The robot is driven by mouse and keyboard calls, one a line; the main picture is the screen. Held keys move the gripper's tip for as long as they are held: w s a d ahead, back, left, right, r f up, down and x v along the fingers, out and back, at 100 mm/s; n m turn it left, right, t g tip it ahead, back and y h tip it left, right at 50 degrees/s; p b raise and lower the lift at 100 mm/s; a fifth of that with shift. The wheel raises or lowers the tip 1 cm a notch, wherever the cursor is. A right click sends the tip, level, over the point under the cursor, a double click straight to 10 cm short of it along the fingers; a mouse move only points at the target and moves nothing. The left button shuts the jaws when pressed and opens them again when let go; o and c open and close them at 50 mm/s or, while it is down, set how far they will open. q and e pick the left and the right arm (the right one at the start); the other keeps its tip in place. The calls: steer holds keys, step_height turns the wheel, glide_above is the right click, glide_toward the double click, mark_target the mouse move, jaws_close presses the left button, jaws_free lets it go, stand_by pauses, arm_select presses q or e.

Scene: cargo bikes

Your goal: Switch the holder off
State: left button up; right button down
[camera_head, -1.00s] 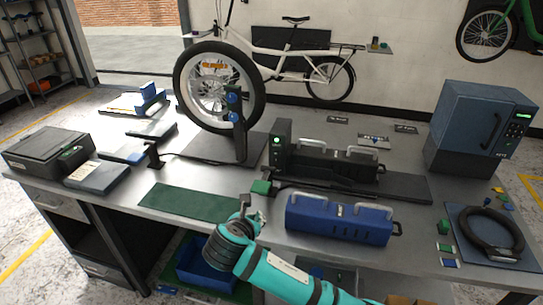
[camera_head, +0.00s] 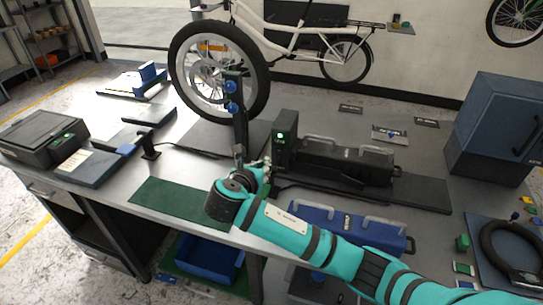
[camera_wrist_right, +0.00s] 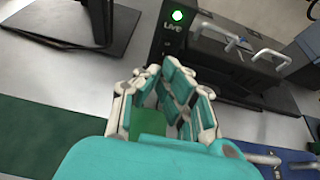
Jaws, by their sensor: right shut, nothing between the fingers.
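The holder (camera_head: 285,150) is a black upright post with a lit green lamp, on a dark base carrying a black pack with grey handles (camera_head: 345,160). In the right wrist view the holder (camera_wrist_right: 166,45) reads "LIVE" under the green light. My right gripper (camera_head: 262,172) is in front of the post, low over the bench, and partly hidden by its own wrist. In the wrist view its fingers (camera_wrist_right: 175,75) are closed together, pointing at the post's lower front. Contact cannot be told. My left gripper is out of view.
A blue pack (camera_head: 335,225) lies in front of the holder, partly behind my right arm. A wheel (camera_head: 262,75) stands in a black stand behind left. A green mat (camera_head: 175,200) lies left of the gripper. A blue cabinet (camera_head: 495,125) stands at right.

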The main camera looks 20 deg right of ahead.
steer(key=shift+w+d+f, duration=0.1)
steer(key=shift+w+d, duration=0.05)
steer(key=shift+w, duration=0.05)
glide_toward(275, 150)
steer(key=x, duration=0.2)
steer(key=f+x, duration=0.1)
steer(key=x, duration=0.2)
steer(key=shift+d+f+p, duration=0.1)
steer(key=shift+p, duration=0.25)
steer(key=shift+w+d+f, duration=0.3)
steer(key=shift+w, duration=0.1)
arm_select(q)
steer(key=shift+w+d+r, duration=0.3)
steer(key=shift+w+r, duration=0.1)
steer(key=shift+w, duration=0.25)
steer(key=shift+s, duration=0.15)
arm_select(e)
steer(key=p, duration=0.1)
steer(key=r+p, duration=0.1)
steer(key=p, duration=0.1)
steer(key=shift+w+d+g, duration=0.2)
steer(key=shift+w+g, duration=0.15)
steer(key=shift+g, duration=0.05)
steer(key=shift+s+f+b, duration=0.1)
steer(key=shift+f+b, duration=0.35)
steer(key=shift+b, duration=0.1)
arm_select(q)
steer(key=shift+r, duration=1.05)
arm_select(e)
steer(key=shift+r, duration=0.15)
